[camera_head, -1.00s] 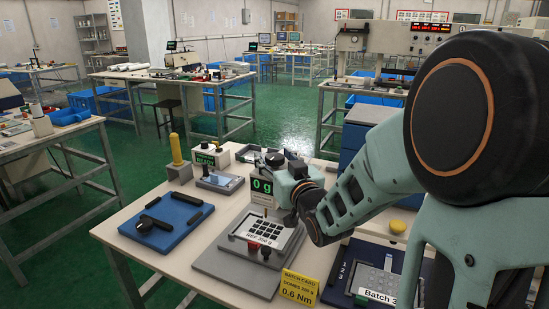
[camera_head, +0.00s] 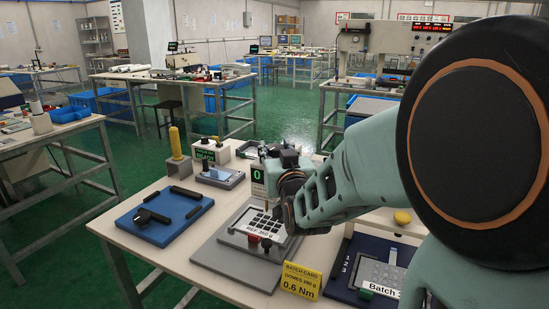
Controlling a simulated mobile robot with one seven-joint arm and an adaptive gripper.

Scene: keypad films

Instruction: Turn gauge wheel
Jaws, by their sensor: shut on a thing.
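The gauge (camera_head: 257,178) stands at the back of a grey fixture in the head view. Its green display reads 0, partly covered by my arm. The gauge wheel cannot be made out; my wrist and gripper hide the right side of the gauge. My gripper (camera_head: 280,162) is at the gauge, with its fingertips hidden. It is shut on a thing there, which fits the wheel. Below lies a white keypad film (camera_head: 263,224) with black keys, marked REF and a gram value, on the fixture base (camera_head: 220,260).
Red and black knobs (camera_head: 260,241) sit at the fixture's front. A yellow batch card (camera_head: 301,281) stands to its right, a dark blue tray (camera_head: 345,266) beyond. A blue board (camera_head: 165,215) with black bars lies left. Behind stand a yellow-handled tool (camera_head: 175,145) and a small device (camera_head: 220,177).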

